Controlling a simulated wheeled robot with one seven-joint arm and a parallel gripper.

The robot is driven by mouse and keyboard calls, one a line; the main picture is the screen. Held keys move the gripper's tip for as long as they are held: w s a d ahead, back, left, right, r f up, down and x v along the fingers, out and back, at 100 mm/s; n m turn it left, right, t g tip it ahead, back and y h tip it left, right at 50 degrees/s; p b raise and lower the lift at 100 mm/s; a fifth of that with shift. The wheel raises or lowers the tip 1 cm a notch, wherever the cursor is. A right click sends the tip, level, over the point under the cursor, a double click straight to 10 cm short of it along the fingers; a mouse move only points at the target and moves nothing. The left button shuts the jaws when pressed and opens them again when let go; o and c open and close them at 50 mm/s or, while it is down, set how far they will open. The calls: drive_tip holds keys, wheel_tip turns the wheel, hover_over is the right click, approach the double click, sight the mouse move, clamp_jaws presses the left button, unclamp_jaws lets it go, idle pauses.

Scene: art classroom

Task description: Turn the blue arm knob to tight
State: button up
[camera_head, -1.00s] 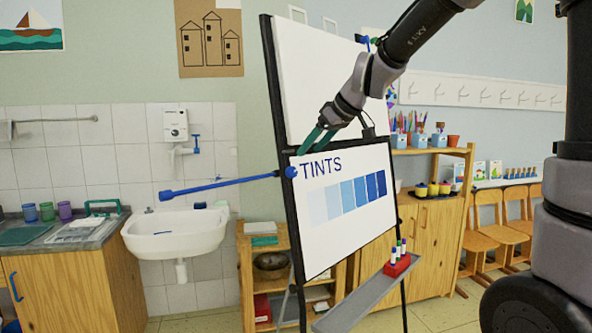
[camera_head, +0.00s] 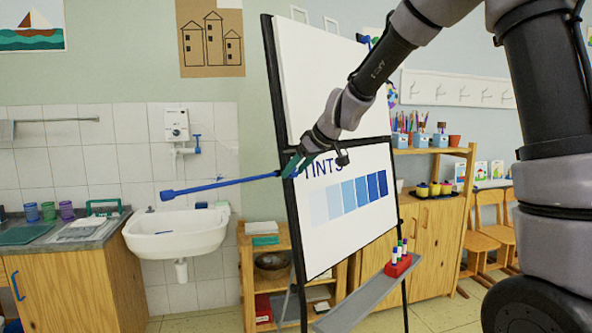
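A blue arm (camera_head: 220,184) sticks out to the left from the left edge of the easel (camera_head: 273,110), about level, with a thicker blue end over the sink. Its round blue knob at the easel frame is now hidden behind my gripper's fingers. My gripper (camera_head: 291,166) has dark green fingers and is at the easel's left edge, at the inner end of the blue arm.
A grey tray (camera_head: 360,300) with a red marker holder (camera_head: 397,265) juts out low from the easel. The white sink (camera_head: 175,233) stands behind the blue arm. A low wooden shelf (camera_head: 247,270) is behind the easel, and a wooden cabinet (camera_head: 430,245) is to the right.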

clamp_jaws()
